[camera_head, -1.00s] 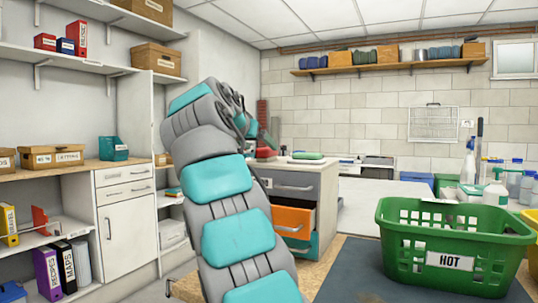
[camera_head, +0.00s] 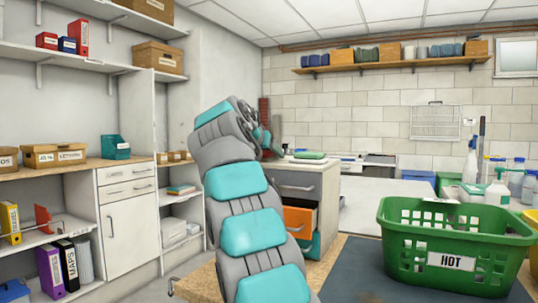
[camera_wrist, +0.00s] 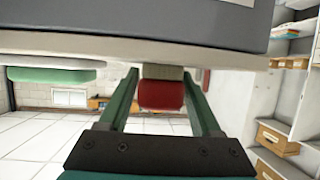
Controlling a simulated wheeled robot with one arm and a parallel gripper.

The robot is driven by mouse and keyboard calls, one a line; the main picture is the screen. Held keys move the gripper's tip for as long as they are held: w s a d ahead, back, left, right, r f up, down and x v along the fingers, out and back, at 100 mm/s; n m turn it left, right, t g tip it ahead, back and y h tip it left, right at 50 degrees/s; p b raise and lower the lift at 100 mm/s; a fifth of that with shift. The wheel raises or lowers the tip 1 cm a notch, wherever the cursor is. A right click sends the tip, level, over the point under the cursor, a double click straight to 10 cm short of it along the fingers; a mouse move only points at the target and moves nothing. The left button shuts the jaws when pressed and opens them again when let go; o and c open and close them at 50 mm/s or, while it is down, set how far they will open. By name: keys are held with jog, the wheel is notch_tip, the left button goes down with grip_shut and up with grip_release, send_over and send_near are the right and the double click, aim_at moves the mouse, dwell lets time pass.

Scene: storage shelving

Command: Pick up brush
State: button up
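The brush (camera_wrist: 161,94), with a red back and a beige layer, rests on the counter top (camera_wrist: 230,55) in the upside-down wrist view. My gripper (camera_wrist: 160,84) is open, with one green finger on each side of the brush. A narrow gap shows between the brush and each finger, so I see no firm contact. In the head view my arm reaches to the counter (camera_head: 322,168), and its end hides the brush. A flat green item (camera_wrist: 50,75) lies beside it on the same counter; it also shows in the head view (camera_head: 309,155).
A green basket (camera_head: 455,238) marked HOT sits on the near table at right. White shelving (camera_head: 130,228) with boxes and binders stands at left. Bottles stand at the far right.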

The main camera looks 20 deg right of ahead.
grip_shut()
dwell(0.3)
